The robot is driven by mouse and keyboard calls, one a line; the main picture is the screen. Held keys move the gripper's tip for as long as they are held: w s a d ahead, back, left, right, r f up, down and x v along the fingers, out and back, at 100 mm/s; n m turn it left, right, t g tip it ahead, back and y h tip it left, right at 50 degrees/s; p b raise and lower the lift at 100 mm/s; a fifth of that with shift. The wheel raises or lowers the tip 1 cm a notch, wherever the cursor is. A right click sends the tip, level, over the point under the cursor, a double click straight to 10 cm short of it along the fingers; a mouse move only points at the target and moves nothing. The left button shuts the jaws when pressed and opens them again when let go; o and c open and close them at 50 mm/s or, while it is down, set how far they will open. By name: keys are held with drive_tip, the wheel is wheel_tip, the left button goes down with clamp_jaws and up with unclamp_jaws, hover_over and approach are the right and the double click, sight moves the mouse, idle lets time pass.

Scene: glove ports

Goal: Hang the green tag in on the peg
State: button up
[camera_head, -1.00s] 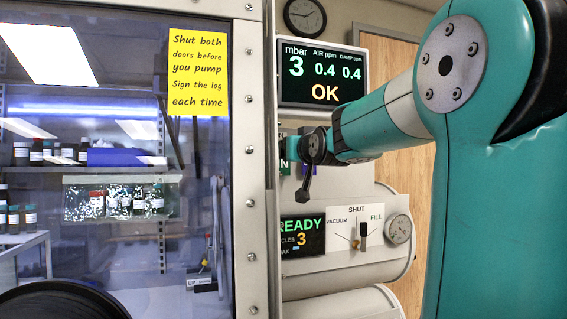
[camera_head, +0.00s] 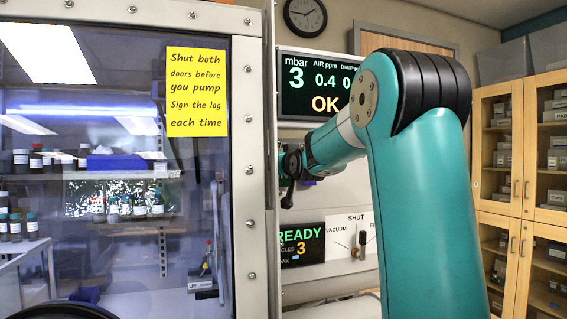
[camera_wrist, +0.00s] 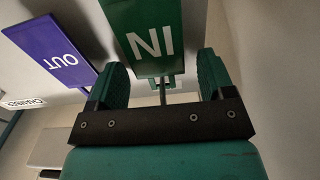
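The green tag (camera_wrist: 153,38), lettered IN, shows upside down in the wrist view. Its narrow end lies between the two fingers of my gripper (camera_wrist: 162,80), with a gap on each side. The fingers stand wide apart. A thin rod (camera_wrist: 163,94) shows below the tag, between the fingers; I cannot tell whether it is the peg. In the head view my gripper (camera_head: 291,172) is side-on by the grey panel beneath the pressure display, and it hides the green tag.
A purple OUT tag (camera_wrist: 55,52) is to the left in the wrist view. In the head view, the glove box (camera_head: 250,170) stands at left, a pressure display (camera_head: 318,85) above, a valve panel (camera_head: 348,238) below, and wooden cabinets (camera_head: 497,150) at right.

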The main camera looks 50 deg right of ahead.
drive_tip(key=c, duration=0.8)
drive_tip(key=shift+c, duration=0.2)
drive_tip(key=shift+r, duration=0.25)
drive_tip(key=shift+b+v, duration=0.75)
drive_tip(key=shift+v, duration=0.1)
drive_tip(key=shift+s, duration=0.1)
drive_tip(key=shift+s+a+r+b, duration=0.3)
drive_tip(key=shift+s+a+b, duration=0.1)
drive_tip(key=shift+s, duration=0.2)
